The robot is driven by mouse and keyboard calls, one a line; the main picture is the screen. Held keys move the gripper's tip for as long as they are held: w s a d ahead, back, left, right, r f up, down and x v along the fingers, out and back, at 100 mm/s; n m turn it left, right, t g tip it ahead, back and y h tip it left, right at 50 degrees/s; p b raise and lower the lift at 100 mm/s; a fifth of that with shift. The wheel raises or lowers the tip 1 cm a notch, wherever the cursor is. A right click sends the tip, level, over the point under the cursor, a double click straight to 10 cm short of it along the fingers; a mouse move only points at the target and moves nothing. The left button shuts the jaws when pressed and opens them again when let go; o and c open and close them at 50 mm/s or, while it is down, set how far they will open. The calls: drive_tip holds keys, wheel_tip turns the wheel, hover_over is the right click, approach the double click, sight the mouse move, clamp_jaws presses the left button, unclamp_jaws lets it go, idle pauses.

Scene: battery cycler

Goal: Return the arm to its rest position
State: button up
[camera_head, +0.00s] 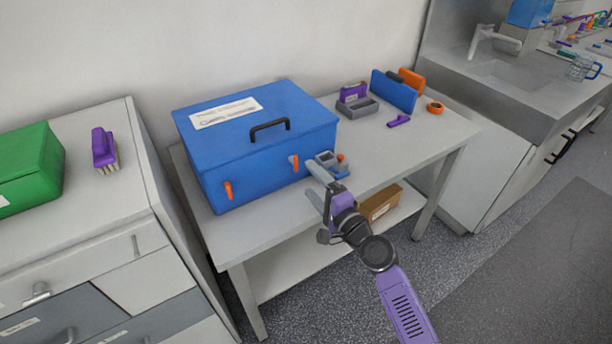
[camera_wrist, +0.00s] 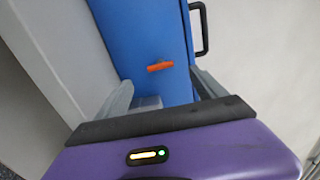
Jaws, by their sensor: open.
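My gripper (camera_head: 319,180) is at the end of my purple and grey arm, above the front edge of the white table (camera_head: 278,226). Its two grey fingers point at the front right of a blue box (camera_head: 255,165). The fingers are apart and I see nothing held between them. The blue box is shut, with a black handle on its lid and orange latches on its front. In the wrist view my gripper (camera_wrist: 160,97) shows its fingers spread, with the box's blue side (camera_wrist: 150,35) and one orange latch (camera_wrist: 160,66) beyond. I cannot tell whether a finger touches the box.
A small grey and blue device (camera_head: 333,165) stands close by the fingers. Grey holders (camera_head: 360,108), a blue panel (camera_head: 394,92) and an orange roll (camera_head: 435,107) are farther right. A cardboard box (camera_head: 382,203) is on the lower shelf. A drawer cabinet (camera_head: 75,262) stands left.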

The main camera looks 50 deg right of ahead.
drive_tip(key=shift+s+a, duration=0.1)
drive_tip(key=shift+s, duration=0.25)
idle(0.4)
drive_tip(key=s+a+r+n+g+y, duration=0.1)
drive_tip(key=s+a+n, duration=0.6)
drive_tip(key=s, duration=0.3)
drive_tip(key=s+a+r+n+y, duration=0.1)
drive_tip(key=s+a+n+y, duration=0.1)
drive_tip(key=s+a+n, duration=0.5)
drive_tip(key=s+a+r+n+g+y, duration=0.1)
drive_tip(key=s+a+n, duration=0.6)
drive_tip(key=s, duration=0.8)
drive_tip(key=a+y, duration=0.1)
drive_tip(key=a, duration=0.1)
drive_tip(key=shift+a+r+g, duration=0.3)
drive_tip(key=shift+r, duration=0.05)
drive_tip(key=shift+s, duration=0.1)
